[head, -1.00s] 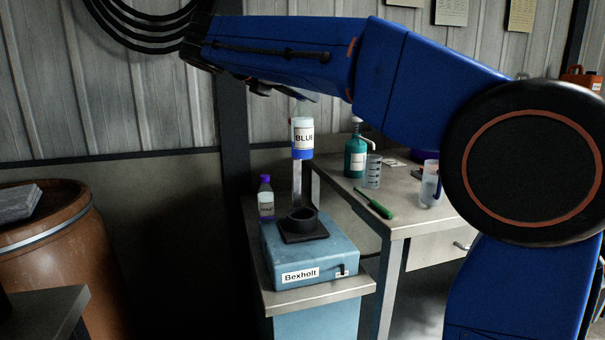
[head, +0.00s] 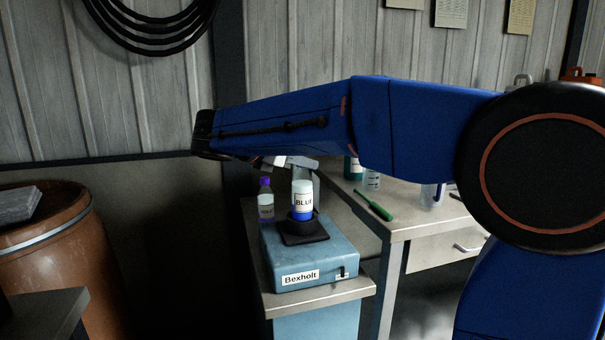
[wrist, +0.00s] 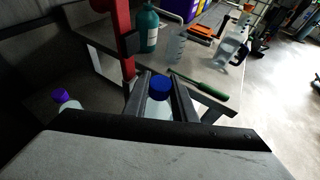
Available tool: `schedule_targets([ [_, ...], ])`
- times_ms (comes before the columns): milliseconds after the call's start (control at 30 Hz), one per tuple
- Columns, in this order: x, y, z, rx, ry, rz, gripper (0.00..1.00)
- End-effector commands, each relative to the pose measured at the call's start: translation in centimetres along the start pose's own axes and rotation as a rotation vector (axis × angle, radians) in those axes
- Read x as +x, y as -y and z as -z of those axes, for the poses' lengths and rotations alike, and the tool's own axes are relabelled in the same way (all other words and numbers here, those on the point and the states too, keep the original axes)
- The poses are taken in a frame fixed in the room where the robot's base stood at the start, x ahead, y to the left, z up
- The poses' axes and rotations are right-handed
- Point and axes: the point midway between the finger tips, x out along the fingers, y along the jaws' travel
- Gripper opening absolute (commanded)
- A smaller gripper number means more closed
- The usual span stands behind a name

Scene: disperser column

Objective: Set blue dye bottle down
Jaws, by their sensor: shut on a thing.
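The blue dye bottle (head: 303,200) is upright in the head view, with a pale top, a label reading BLUE and a blue lower part. Its lower end is at the black round holder (head: 305,237) on the light-blue Bexholt unit (head: 335,260) and looks to be inside the ring; I cannot tell if it rests on the bottom. In the wrist view the bottle (wrist: 160,88) shows a blue end between the dark fingers of my gripper (wrist: 161,80), which is shut on it.
A purple-capped bottle (head: 265,205) stands close behind the unit at left. The bench at right holds a green-handled tool (head: 374,205), a clear beaker (head: 372,180) and a teal bottle (wrist: 147,28). An orange barrel (head: 50,245) stands at far left.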

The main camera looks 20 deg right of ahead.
Motion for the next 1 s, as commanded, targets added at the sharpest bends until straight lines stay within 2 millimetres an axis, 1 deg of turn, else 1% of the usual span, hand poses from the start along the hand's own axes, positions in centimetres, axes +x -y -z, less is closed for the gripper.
schedule_targets([
  [200,1.1,0.0,2.5,-0.003,0.001,0.002,0.00],
  [633,1.3,0.0,3.0,-0.001,0.000,0.001,0.00],
  [667,1.3,0.0,3.1,-0.001,0.000,0.001,0.27],
  [700,1.3,0.0,3.0,-0.001,0.000,0.001,0.32],
  [1000,1.2,0.0,3.0,-0.001,0.000,0.001,0.32],
])
